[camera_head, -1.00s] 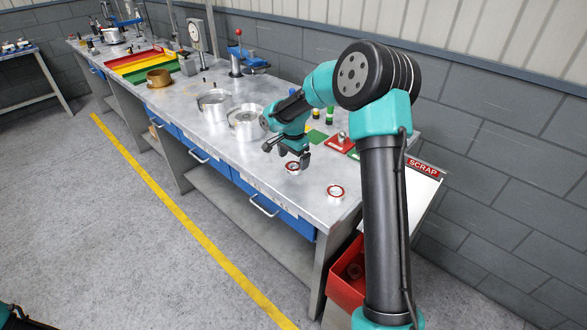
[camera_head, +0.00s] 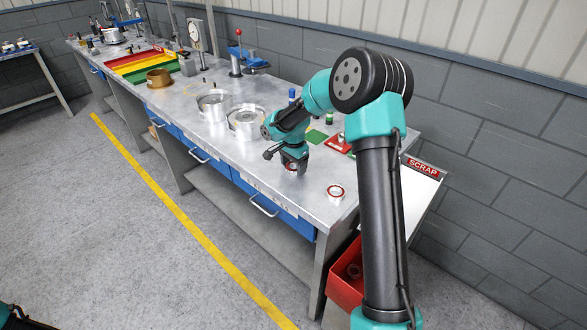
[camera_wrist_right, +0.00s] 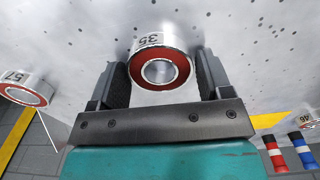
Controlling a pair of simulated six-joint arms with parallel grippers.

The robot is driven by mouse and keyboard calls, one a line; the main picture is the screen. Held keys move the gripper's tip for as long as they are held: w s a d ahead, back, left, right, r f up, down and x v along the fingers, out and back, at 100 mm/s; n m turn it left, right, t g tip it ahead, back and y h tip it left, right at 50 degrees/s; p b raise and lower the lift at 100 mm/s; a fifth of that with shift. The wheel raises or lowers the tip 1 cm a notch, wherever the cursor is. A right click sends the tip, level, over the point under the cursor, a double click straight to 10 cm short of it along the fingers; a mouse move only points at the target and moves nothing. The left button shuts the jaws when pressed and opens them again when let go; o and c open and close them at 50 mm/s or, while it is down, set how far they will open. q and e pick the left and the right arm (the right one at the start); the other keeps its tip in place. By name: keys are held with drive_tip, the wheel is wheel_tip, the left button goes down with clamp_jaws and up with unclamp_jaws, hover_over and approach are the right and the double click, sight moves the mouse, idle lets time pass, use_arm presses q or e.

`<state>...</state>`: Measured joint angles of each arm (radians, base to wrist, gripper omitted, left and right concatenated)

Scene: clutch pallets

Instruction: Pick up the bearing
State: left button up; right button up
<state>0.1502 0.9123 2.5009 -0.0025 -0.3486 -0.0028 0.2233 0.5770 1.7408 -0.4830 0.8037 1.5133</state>
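A short round bearing with a red-ringed face and a white number label (camera_wrist_right: 160,70) stands between the two fingers of my right gripper (camera_wrist_right: 162,75) in the right wrist view. The fingers are open, one on each side of it, with narrow gaps. In the head view my right gripper (camera_head: 293,167) is down at the bench top, and it partly hides this bearing (camera_head: 291,168). A second red-ringed bearing (camera_head: 335,192) sits nearer the bench's right end. In the wrist view another bearing (camera_wrist_right: 24,92) shows at the left. My left gripper is not in view.
The grey bench (camera_head: 250,165) holds two metal housings (camera_head: 246,121) left of my gripper. A red bin (camera_head: 346,285) and a SCRAP sign (camera_head: 423,167) are at the right end.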

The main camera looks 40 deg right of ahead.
drive_tip(key=c, duration=0.7)
drive_tip(key=shift+r, duration=0.85)
drive_tip(key=shift+s+a+r, duration=0.15)
drive_tip(key=shift+r, duration=0.35)
drive_tip(key=shift+s+a+r, duration=0.1)
drive_tip(key=shift+s+r, duration=0.05)
drive_tip(key=shift+r, duration=0.35)
drive_tip(key=s+a+r, duration=0.1)
drive_tip(key=s+a, duration=0.8)
drive_tip(key=s, duration=0.3)
drive_tip(key=shift+r, duration=0.15)
